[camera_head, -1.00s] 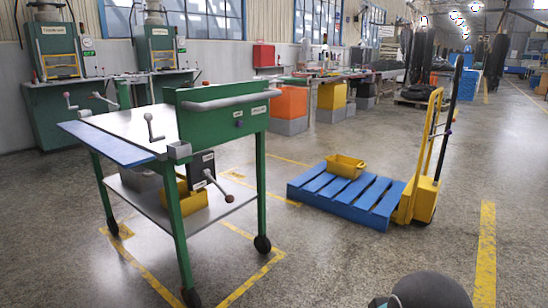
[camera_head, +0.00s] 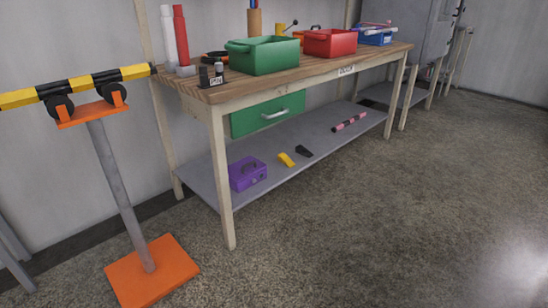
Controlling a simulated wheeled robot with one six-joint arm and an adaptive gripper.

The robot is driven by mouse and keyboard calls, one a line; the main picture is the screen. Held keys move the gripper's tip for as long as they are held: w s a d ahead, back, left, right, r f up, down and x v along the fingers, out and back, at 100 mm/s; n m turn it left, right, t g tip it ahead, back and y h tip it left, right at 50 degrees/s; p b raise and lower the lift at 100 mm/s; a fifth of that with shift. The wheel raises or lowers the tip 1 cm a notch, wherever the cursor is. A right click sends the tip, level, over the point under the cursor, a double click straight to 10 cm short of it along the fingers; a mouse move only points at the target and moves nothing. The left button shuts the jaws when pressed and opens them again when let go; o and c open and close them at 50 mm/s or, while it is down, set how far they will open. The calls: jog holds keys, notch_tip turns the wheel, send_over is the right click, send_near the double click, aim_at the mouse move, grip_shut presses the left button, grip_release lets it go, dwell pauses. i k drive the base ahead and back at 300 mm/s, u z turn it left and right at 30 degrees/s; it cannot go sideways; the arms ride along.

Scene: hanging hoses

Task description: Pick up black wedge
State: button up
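The black wedge (camera_head: 304,151) is a small dark piece lying on the grey lower shelf (camera_head: 300,124) of a wooden workbench. A yellow wedge-like piece (camera_head: 286,159) lies just to its left, apart from it. A purple box (camera_head: 247,174) with a handle stands farther left on the same shelf. The black wedge is small in view, so its exact shape is hard to tell. My gripper does not show in this view.
The bench top (camera_head: 215,93) carries a green bin (camera_head: 264,55), a red bin (camera_head: 330,43) and a blue bin (camera_head: 374,37). A green drawer (camera_head: 268,114) hangs above the shelf. An orange-based stand (camera_head: 152,272) is at left. The floor in front is clear.

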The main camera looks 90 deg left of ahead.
aim_at(300, 150)
jog(key=u, duration=2.9)
